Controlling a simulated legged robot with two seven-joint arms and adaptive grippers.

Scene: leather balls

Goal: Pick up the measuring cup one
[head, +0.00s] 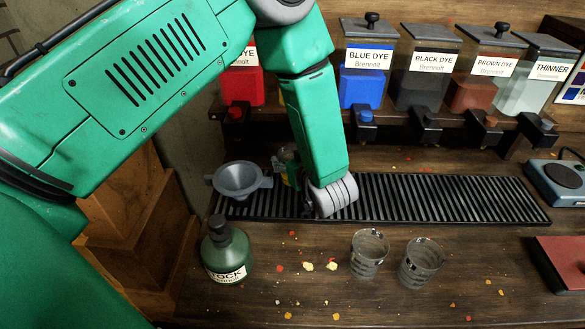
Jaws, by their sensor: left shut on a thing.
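Two clear measuring cups with dark bands stand upright on the wooden bench: the left cup (369,254) and the right cup (421,264). My left arm reaches down from the upper left, and its grey wrist end is over the slatted rack. My left gripper (291,178) is mostly hidden beside the wrist, left of it. It is shut on a small glass cup (288,156), of which only a part shows, so I cannot read its marks. The two standing cups are in front of the rack, apart from the gripper. My right gripper is not in view.
A grey funnel (240,180) is at the left end of the black slatted rack (440,197). A green stock bottle (225,252) stands in front. Dye dispensers, such as the blue one (362,85), line the back. A scale (560,180) is at right.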

